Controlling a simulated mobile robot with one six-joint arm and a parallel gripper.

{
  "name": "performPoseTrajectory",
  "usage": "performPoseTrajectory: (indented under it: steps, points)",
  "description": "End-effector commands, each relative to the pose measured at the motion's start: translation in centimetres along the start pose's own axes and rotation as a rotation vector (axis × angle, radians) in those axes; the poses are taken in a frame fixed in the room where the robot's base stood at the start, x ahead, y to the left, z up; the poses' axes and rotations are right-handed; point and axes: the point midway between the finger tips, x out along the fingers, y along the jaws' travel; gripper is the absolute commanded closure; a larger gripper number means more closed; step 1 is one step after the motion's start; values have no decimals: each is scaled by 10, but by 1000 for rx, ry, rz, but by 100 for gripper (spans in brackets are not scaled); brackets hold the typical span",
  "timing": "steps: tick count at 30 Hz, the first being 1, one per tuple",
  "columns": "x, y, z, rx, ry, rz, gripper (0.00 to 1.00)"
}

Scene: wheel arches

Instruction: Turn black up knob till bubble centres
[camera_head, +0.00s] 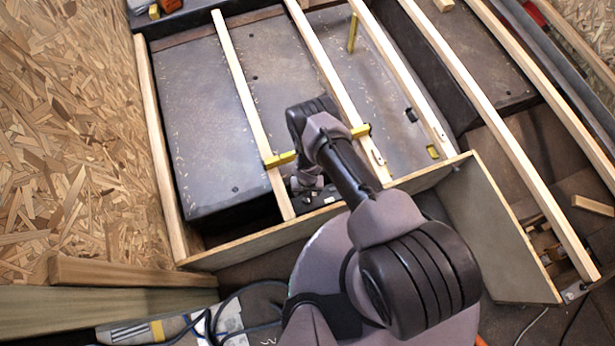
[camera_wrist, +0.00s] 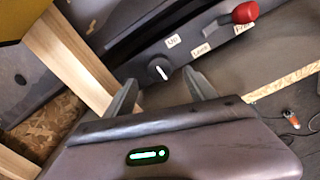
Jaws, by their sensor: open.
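The black knob (camera_wrist: 158,70) with a white pointer mark shows in the wrist view, on a dark grey panel near a tag reading "Up" (camera_wrist: 173,41). My gripper (camera_wrist: 163,88) is open, with one finger on each side of the knob's near side; I cannot tell whether either touches it. In the head view my gripper (camera_head: 307,186) is low between two battens, mostly hidden by my wrist. A yellow bar (camera_head: 281,159), perhaps the level, lies across the battens behind my arm; its middle is hidden and no bubble can be made out.
A red knob (camera_wrist: 245,12) sits right of the black one, with other small tags between. Pale wooden battens (camera_head: 248,90) run over the grey arch box (camera_head: 200,110). A board edge (camera_head: 270,240) runs along the near side. A chipboard wall (camera_head: 80,130) stands left.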

Motion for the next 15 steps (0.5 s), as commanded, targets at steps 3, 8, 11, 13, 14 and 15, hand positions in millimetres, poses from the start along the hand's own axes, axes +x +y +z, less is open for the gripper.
performPoseTrajectory:
  steps: [3, 8, 11, 13, 14, 15]
  points:
    - [40, 0, 0, 1, 0, 0, 35]
    - [61, 0, 0, 2, 0, 0, 35]
    - [65, 0, 0, 2, 0, 0, 35]
    - [66, 0, 0, 2, 0, 0, 35]
    - [66, 0, 0, 2, 0, 0, 35]
    - [65, 0, 0, 2, 0, -1, 35]
